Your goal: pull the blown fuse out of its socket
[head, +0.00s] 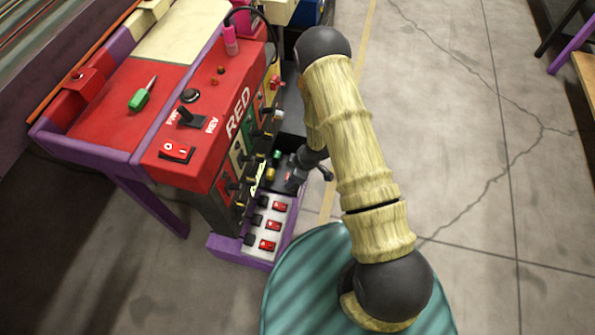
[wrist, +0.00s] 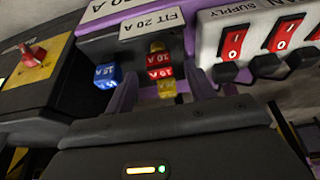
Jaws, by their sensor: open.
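In the wrist view my gripper (wrist: 161,68) is open, its two fingers reaching toward a fuse panel. Between the fingers, as seen here, is a row of small fuses: a yellow one at the back, a red one marked 10 A (wrist: 160,73), and a yellow one (wrist: 166,88) nearest me. A blue fuse marked 15 A (wrist: 107,76) sits left of the left finger. A label reading FIT 20 A (wrist: 150,23) is above the row. I cannot tell which fuse is blown, nor whether the fingers touch any. In the head view the gripper is mostly hidden beside the cabinet.
A white supply panel with red rocker switches (wrist: 285,33) and black knobs stands close right of the fingers. A dark box with a red knob (wrist: 33,55) is at left. The red control cabinet (head: 190,140) rises left of my arm; open concrete floor (head: 470,120) lies right.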

